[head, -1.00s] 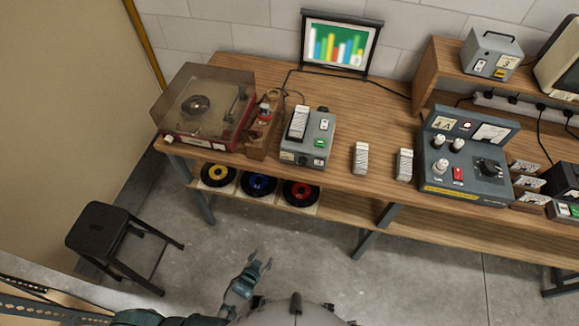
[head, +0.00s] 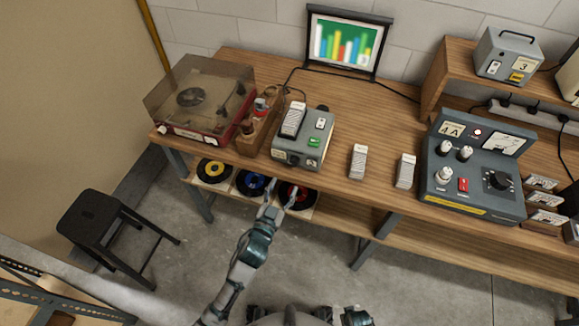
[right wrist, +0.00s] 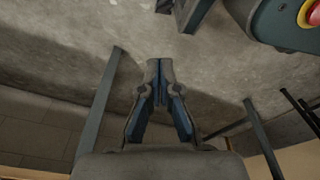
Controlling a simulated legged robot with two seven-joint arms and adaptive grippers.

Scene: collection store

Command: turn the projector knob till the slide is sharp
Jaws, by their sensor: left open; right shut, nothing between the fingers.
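The slide projector (head: 290,153) is a grey box on the wooden bench, with a tray of slides (head: 293,119) on top and a green button. A dark round knob shows at its back right, and another dark round part on its front face. My left gripper (head: 281,191) is open and empty, in front of the bench edge below the projector, over the records in the view. My right gripper (right wrist: 160,65) is shut and empty, pointing at bare floor in the right wrist view.
A record player (head: 200,98) and a wooden rack (head: 259,122) stand left of the projector. Two slide stacks (head: 358,162) and a grey control box (head: 474,170) are to its right. Records (head: 214,171) lie on the lower shelf. A black stool (head: 98,222) stands left on open floor.

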